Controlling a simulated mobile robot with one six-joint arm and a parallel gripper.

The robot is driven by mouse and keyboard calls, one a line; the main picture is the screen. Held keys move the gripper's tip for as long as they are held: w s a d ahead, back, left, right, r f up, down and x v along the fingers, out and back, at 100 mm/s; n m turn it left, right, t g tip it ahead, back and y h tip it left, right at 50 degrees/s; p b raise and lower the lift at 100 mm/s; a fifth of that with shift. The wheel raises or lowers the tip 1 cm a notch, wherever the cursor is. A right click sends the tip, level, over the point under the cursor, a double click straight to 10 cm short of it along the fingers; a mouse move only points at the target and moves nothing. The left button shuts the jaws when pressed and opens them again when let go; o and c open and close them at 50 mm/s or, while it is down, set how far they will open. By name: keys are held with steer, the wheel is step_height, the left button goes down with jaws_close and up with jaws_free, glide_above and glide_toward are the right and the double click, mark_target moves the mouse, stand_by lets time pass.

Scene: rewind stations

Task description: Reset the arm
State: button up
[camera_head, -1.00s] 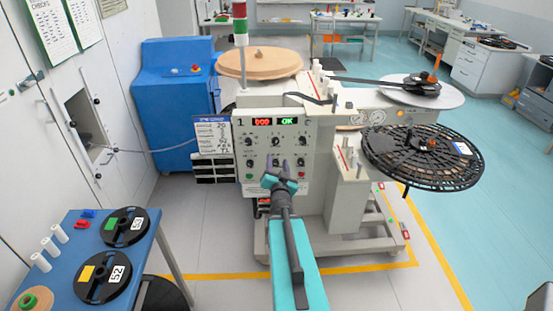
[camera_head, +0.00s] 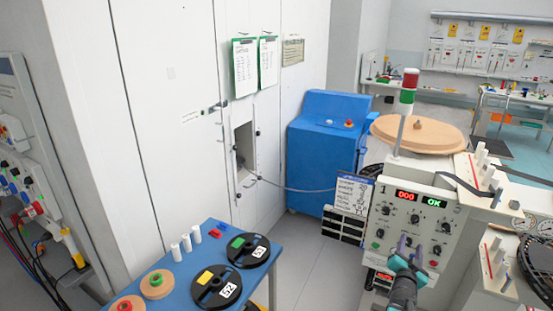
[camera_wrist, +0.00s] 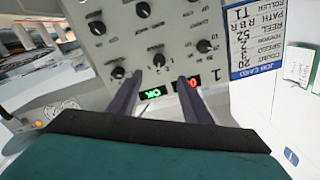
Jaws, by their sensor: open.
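My arm reaches in from the lower right of the head view, with my gripper (camera_head: 410,246) in front of the lower part of the machine's grey control panel (camera_head: 390,220). The panel has several black knobs, a red display (camera_head: 407,196) reading 000 and a green display (camera_head: 433,202) reading OK. In the wrist view, turned over, my gripper's two purple fingers (camera_wrist: 160,80) are spread apart and empty. They point at the panel (camera_wrist: 110,35), with a black knob (camera_wrist: 158,60) between their tips. Whether they touch the panel I cannot tell.
A blue table (camera_head: 195,258) with black reels 52 and 53 and white spools stands to the left of my arm. A blue cabinet (camera_head: 322,150) and a job card (camera_head: 352,190) are beside the machine. Bare floor (camera_head: 312,270) lies between table and machine.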

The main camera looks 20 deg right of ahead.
steer(key=w+a+f+n+y+b, duration=0.1)
steer(key=w+a+f+y, duration=0.15)
steer(key=a+f, duration=0.35)
steer(key=w+a+f+n+t+y+b, duration=0.1)
steer(key=w+a+f+n+y, duration=0.2)
steer(key=a, duration=0.5)
steer(key=w+a+f+y+b, duration=0.1)
steer(key=w+a+f, duration=0.35)
steer(key=a, duration=0.25)
steer(key=s+a+f+n+g+y+b, duration=0.2)
steer(key=s+a+f+n+g+y, duration=0.15)
steer(key=a+f, duration=1.4)
steer(key=s+a+f+n+g+y, duration=0.35)
steer(key=s+a+f+g, duration=0.55)
steer(key=s+f, duration=0.6)
steer(key=s+a+r+n+g, duration=0.1)
steer(key=s+g, duration=0.2)
steer(key=s, duration=0.7)
steer(key=s+a+r+n+g, duration=0.1)
steer(key=s+g, duration=0.3)
steer(key=s, duration=0.6)
steer(key=shift+r+n+h+b, duration=0.15)
steer(key=shift+n+h+b, duration=0.25)
steer(key=shift+n+h, duration=0.1)
